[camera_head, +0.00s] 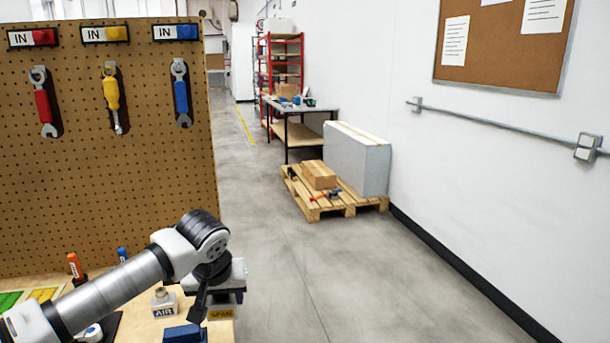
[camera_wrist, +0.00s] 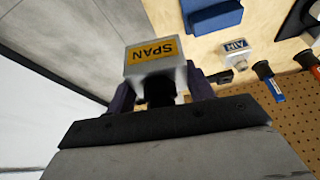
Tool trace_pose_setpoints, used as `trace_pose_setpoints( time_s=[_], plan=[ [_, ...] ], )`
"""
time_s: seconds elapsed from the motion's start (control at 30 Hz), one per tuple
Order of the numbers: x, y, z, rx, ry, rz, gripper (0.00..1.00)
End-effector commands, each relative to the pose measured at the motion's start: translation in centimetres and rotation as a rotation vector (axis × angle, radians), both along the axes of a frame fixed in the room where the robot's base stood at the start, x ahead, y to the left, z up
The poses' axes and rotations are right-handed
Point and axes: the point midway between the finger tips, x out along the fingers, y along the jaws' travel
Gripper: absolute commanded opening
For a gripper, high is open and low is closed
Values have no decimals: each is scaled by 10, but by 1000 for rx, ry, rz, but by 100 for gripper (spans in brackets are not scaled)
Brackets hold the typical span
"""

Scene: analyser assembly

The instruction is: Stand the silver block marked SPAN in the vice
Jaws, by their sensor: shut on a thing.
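The silver block marked SPAN (camera_wrist: 140,71) has a yellow label and sits between the dark fingers of my gripper (camera_wrist: 160,92) in the wrist view. My gripper is shut on it. In the head view only its yellow label (camera_head: 221,314) shows clearly below my gripper, by the table's right edge; the fingers hide much of the rest. A blue body (camera_head: 184,334), which looks like the vice, is at the bottom of the head view, left of the block and partly cut off. It also shows at the top of the wrist view (camera_wrist: 212,18), apart from the block.
A silver block marked AIR (camera_head: 164,302) stands on the wooden table (camera_head: 140,328), left of my gripper. Orange (camera_head: 75,266) and blue (camera_head: 122,255) handled tools stand near the pegboard (camera_head: 130,180). Open floor lies right of the table.

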Motion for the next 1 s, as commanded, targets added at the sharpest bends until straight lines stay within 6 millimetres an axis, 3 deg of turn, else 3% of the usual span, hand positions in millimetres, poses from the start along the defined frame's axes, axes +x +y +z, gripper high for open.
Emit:
trace_pose_setpoints(
  time_s=[0.4, 0.6, 0.73, 1.0],
  plan=[
    [6, -115, -203, -3, 2, -313, 22],
    [9, -156, -279, -3, -1, -426, 22],
    [10, -170, -306, -3, -2, -466, 22],
    [11, -167, -302, -2, -4, -459, 22]
  ],
)
